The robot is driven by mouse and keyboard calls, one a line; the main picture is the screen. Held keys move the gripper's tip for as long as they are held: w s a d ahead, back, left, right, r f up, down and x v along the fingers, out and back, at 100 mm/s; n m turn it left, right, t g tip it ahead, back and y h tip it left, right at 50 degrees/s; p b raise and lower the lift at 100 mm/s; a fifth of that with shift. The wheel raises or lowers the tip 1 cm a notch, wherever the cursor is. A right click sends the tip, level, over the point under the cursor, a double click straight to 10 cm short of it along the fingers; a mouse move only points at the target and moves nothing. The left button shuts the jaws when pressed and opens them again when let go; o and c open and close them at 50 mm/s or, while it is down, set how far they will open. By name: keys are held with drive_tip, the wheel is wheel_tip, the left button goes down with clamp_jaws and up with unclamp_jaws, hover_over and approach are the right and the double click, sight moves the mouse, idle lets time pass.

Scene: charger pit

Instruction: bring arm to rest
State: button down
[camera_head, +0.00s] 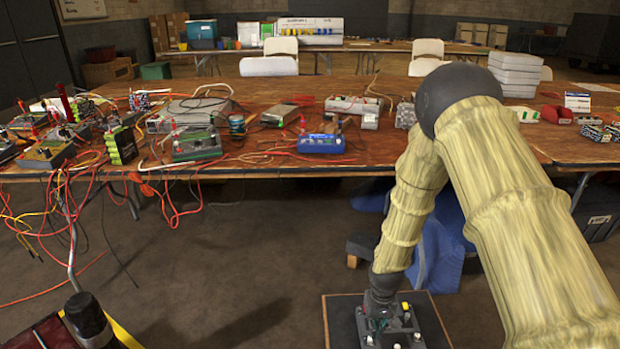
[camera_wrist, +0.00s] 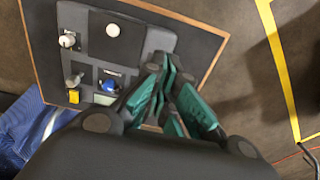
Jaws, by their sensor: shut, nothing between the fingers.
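My arm comes in from the right in the head view and bends down at its dark elbow. My gripper (camera_head: 377,322) is low at the front, over a dark board. In the wrist view my gripper (camera_wrist: 167,72) shows its teal finger pads close together, with nothing between them. The wood-edged board (camera_wrist: 205,42) lies below the fingers. It carries a grey panel with a white round part (camera_wrist: 113,30), a blue knob (camera_wrist: 108,86) and a yellow button (camera_wrist: 74,97). My fingers hide part of the panel, so I cannot tell whether they touch it.
A long wooden table (camera_head: 270,92) behind holds wired instruments, including a blue box (camera_head: 321,143). Loose cables (camera_head: 75,215) hang at the left. Blue cloth-like material (camera_head: 437,255) is behind my forearm. Bare floor (camera_head: 230,250) lies left of the board. Yellow tape (camera_wrist: 278,62) marks the floor.

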drive_tip(key=s+d+f, duration=0.1)
drive_tip(key=s+f, duration=0.3)
drive_tip(key=s, duration=0.5)
drive_tip(key=s+d+f, duration=0.1)
drive_tip(key=s+f, duration=0.3)
drive_tip(key=s, duration=0.6)
drive_tip(key=s+d, duration=0.2)
drive_tip(key=s, duration=1.6)
wheel_tip(320, 180, up, 24)
drive_tip(key=p, duration=2.4)
drive_tip(key=shift+a+f+m, duration=0.15)
drive_tip(key=shift+a+m, duration=0.05)
drive_tip(key=shift+m, duration=0.2)
drive_tip(key=shift+w+f, duration=0.1)
